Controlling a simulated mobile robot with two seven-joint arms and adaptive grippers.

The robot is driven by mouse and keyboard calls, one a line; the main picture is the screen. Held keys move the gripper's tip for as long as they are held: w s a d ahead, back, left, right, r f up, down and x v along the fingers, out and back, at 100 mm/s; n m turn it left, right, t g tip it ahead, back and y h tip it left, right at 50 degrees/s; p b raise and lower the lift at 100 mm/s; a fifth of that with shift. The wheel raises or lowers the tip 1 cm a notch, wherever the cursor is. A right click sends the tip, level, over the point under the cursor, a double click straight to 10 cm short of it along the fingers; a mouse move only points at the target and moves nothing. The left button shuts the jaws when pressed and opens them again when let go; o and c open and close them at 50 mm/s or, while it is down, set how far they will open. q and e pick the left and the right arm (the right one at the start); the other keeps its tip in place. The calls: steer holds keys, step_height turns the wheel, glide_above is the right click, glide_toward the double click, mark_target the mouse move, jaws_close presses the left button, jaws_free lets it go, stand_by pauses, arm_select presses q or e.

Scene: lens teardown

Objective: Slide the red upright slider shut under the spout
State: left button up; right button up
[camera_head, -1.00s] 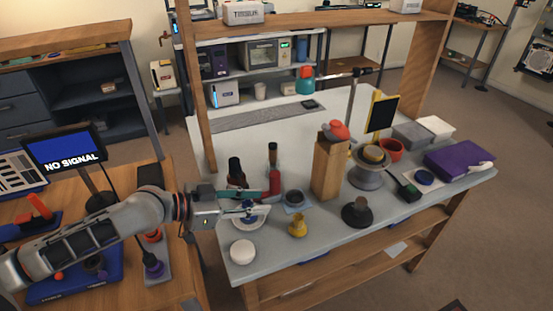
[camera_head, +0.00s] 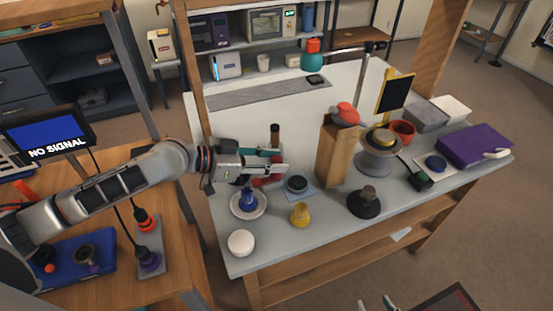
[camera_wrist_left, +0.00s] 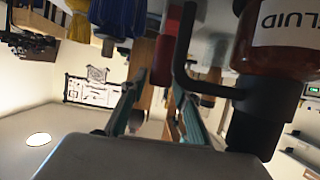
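A red upright piece, seemingly the slider, (camera_wrist_left: 165,58) shows between the finger lines in the left wrist view, beside a bent black tube, seemingly the spout (camera_wrist_left: 182,60). The tube joins a dark red bottle with a FLUID label (camera_wrist_left: 285,30), upside down in that view. In the head view only a bit of red (camera_head: 268,183) shows below my left gripper (camera_head: 282,162); the arm hides the bottle. My left gripper's fingers are apart, with no grip on the red piece visible. My right gripper (camera_head: 376,304) shows only fingertips at the bottom edge, spread apart.
Near the left gripper stand a blue item (camera_head: 248,198) on a white saucer, a dark round part (camera_head: 297,184), a yellow pear-shaped piece (camera_head: 300,214) and a white disc (camera_head: 241,243). A wooden block (camera_head: 333,160) stands to the right.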

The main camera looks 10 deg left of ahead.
arm_select(q)
steer(key=shift+w+d+f, duration=0.2)
steer(key=shift+w+d, duration=0.1)
steer(key=shift+d, duration=0.1)
arm_select(e)
steer(key=shift+w+r, duration=0.2)
steer(key=shift+r, duration=0.1)
